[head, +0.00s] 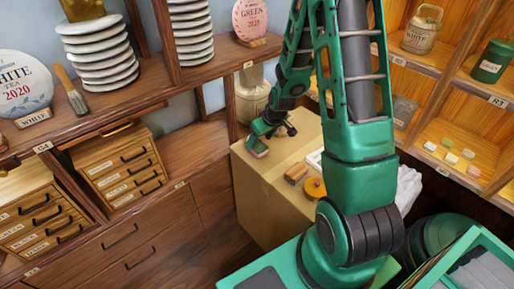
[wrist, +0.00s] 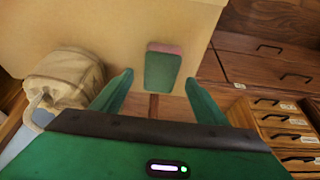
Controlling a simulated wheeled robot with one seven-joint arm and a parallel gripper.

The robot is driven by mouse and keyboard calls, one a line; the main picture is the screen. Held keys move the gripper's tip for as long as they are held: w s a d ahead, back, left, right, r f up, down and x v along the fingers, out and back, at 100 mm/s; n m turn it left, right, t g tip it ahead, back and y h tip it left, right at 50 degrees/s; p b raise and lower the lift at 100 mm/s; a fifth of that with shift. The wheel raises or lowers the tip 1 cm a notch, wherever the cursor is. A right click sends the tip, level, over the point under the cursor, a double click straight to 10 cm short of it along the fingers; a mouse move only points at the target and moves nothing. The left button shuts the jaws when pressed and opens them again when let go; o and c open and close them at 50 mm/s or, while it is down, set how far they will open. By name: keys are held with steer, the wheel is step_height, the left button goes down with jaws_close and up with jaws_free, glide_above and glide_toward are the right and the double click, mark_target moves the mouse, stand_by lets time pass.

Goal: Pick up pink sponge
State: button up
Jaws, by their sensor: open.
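The pink sponge (wrist: 165,48) shows a pink strip and a larger green face in the wrist view. It lies near the edge of a tan cardboard box (wrist: 105,22). In the head view the sponge (head: 258,152) is a small pinkish block at the box's left rim, just below my gripper (head: 262,137). In the wrist view my gripper (wrist: 159,78) is open, with one green finger to each side of the sponge. Gaps show between the fingers and the sponge, and the jaws are not closed on it.
On the box (head: 270,215) lie a wooden-backed brush (head: 296,172) and an orange round item (head: 314,188). A beige canister (head: 252,100) stands behind the box. Shelves with plates rise at left, and shelves with tins at right.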

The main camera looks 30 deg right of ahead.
mark_target(258, 145)
steer(key=shift+x, duration=1.95)
steer(key=shift+s, duration=0.1)
steer(key=c, duration=1.1)
